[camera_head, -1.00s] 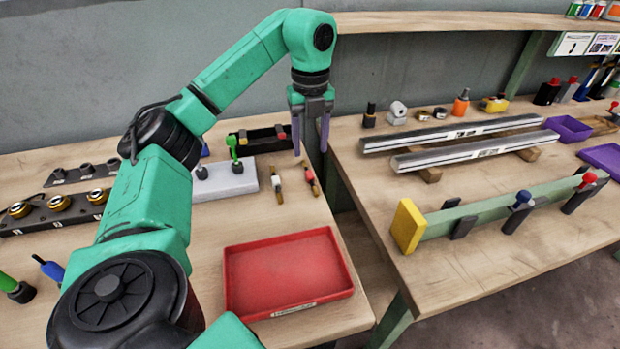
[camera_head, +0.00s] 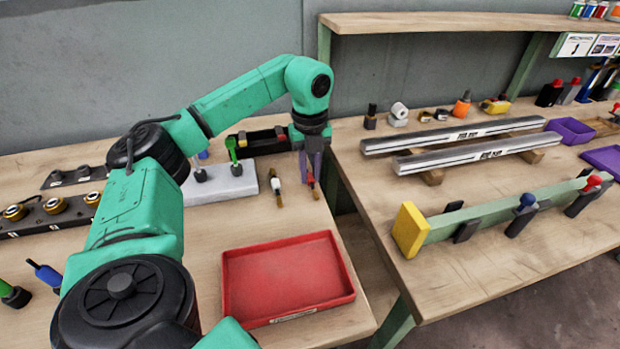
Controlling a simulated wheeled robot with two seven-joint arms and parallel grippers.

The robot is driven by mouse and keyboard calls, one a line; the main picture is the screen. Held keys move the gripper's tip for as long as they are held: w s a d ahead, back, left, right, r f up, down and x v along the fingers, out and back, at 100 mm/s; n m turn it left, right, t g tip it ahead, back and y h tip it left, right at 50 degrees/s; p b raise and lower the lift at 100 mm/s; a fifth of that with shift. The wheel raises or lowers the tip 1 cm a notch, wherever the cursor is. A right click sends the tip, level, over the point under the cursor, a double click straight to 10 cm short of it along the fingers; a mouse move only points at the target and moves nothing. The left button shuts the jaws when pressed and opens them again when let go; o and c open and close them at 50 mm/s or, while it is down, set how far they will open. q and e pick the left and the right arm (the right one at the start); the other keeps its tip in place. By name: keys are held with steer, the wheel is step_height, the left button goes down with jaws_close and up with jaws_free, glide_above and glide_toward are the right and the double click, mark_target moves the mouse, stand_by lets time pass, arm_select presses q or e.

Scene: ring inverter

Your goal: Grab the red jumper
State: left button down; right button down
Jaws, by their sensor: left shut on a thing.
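The red jumper (camera_head: 310,181) is a small thin piece with a red upper part, near the right edge of the left table. My left gripper (camera_head: 311,177) points down over it and is shut on it, with a purple finger on each side. The fingers hide part of the jumper, and its lower end shows below them. I cannot tell whether it still touches the table. My right gripper is not in view.
A white and dark jumper (camera_head: 276,186) lies just left of the gripper. A grey block (camera_head: 220,187) with green and blue pieces stands further left. A red tray (camera_head: 287,278) is in front. A gap separates the right table (camera_head: 440,280), with its rails.

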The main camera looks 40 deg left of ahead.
arm_select(q)
steer(key=shift+r, duration=0.1)
steer(key=shift+r, duration=0.3)
step_height(320, 180, up, 8)
steer(key=p, duration=0.2)
step_height(320, 180, up, 11)
steer(key=p, duration=0.8)
glide_above(311, 175)
steer(key=shift+s+a+r, duration=0.1)
steer(key=shift+r, duration=0.05)
